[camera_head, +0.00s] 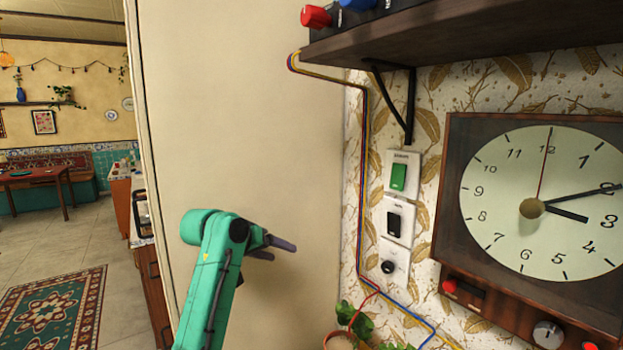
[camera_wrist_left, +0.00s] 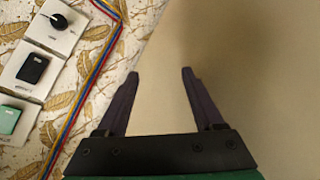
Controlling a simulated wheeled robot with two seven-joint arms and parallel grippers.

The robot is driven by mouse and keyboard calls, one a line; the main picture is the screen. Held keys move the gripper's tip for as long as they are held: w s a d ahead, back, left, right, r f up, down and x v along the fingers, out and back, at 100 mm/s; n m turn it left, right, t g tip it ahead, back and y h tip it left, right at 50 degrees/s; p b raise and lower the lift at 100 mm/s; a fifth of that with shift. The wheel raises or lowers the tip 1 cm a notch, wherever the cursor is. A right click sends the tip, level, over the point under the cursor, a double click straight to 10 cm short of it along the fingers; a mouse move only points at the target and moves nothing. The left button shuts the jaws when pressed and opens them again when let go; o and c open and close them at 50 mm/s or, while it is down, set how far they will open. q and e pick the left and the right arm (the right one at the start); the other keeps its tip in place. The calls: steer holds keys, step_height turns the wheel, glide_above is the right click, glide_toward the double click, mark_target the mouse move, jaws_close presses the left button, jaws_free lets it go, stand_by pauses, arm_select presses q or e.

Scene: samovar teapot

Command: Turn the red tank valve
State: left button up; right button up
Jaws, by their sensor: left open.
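A red knob (camera_head: 316,16) sticks out at the top of the head view, at the left end of a dark shelf; it looks like the red tank valve, and whatever it is fixed to is cut off by the top edge. A blue knob (camera_head: 357,4) is just right of it. My left gripper (camera_head: 284,252) is well below the red knob, in front of the plain beige wall panel, pointing right. In the left wrist view its two fingers (camera_wrist_left: 159,75) are apart with nothing between them. The red knob is outside the wrist view. My right gripper is not in view.
The dark shelf (camera_head: 470,32) overhangs switch plates with a green switch (camera_head: 398,177), a black switch (camera_head: 393,224) and a black dial (camera_head: 388,267). Coloured wires (camera_head: 364,200) run down beside them. A large clock (camera_head: 545,200) is at right. The beige panel (camera_head: 240,120) is bare.

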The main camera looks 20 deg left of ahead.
arm_select(q)
steer(key=shift+t+h, duration=0.7)
steer(key=shift+h, duration=0.1)
steer(key=r, duration=1.4)
steer(key=shift+s+a, duration=0.1)
steer(key=shift+s, duration=0.15)
step_height(320, 180, up, 9)
steer(key=s+h, duration=0.1)
steer(key=s, duration=0.2)
steer(key=m+t+h, duration=0.2)
steer(key=m+h, duration=0.1)
steer(key=h, duration=0.3)
glide_toward(304, 16)
steer(key=p+x, duration=0.2)
steer(key=x, duration=0.2)
steer(key=p+x, duration=0.2)
steer(key=x, duration=0.3)
steer(key=shift+d+r, duration=0.2)
steer(key=shift+d, duration=0.05)
steer(key=shift+w+d+p, duration=0.25)
steer(key=shift+w+p, duration=0.05)
steer(key=shift+w, duration=0.05)
steer(key=shift+w+d+f, duration=0.1)
steer(key=shift+w+f, duration=0.1)
steer(key=shift+w, duration=0.05)
jaws_close()
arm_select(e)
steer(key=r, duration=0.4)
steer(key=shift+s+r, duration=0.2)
